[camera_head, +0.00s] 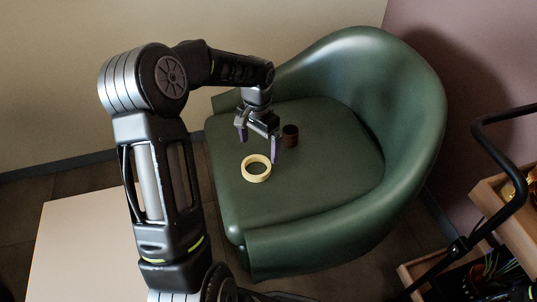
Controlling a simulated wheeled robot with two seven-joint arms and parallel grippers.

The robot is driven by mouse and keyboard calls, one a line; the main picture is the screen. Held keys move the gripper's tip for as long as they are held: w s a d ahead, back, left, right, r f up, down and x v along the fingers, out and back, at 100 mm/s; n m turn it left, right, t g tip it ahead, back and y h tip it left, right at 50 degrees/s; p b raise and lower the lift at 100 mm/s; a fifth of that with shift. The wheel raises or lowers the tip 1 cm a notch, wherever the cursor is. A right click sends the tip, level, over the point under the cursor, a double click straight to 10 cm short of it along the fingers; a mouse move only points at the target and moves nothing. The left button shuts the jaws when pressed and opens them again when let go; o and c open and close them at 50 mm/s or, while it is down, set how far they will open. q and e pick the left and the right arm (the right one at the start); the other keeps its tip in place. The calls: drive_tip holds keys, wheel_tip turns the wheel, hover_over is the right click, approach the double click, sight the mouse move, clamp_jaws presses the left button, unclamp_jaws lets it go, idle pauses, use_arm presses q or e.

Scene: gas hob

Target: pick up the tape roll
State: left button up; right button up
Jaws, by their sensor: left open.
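A pale yellow tape roll (256,176) lies flat on the seat of a green armchair (325,185). Its round opening faces up, and the green seat shows through it. My left gripper (259,148) hangs above the seat with its fingers pointing down, just over and behind the roll. Its fingers are apart with nothing between them. The gripper looks clear of the roll, but the exact height cannot be told. My right gripper is not in view.
A small dark brown cylinder (290,136) stands on the seat beside the gripper's right finger. The chair's curved back and armrest rise behind and right. A pale table top (85,245) is at lower left. A wooden shelf unit (505,215) with a black handle stands at right.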

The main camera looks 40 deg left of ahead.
sight(259, 169)
use_arm(q)
drive_tip(key=shift+f+b, duration=0.45)
drive_tip(key=shift+f, duration=0.8)
drive_tip(key=shift+f, duration=0.1)
wheel_tip(259, 169, down, 5)
drive_tip(key=b, duration=0.2)
drive_tip(key=shift+s+a+b, duration=0.1)
drive_tip(key=shift+a+b, duration=0.05)
drive_tip(key=shift+b, duration=0.15)
drive_tip(key=shift+c, duration=0.3)
drive_tip(key=c, duration=1.3)
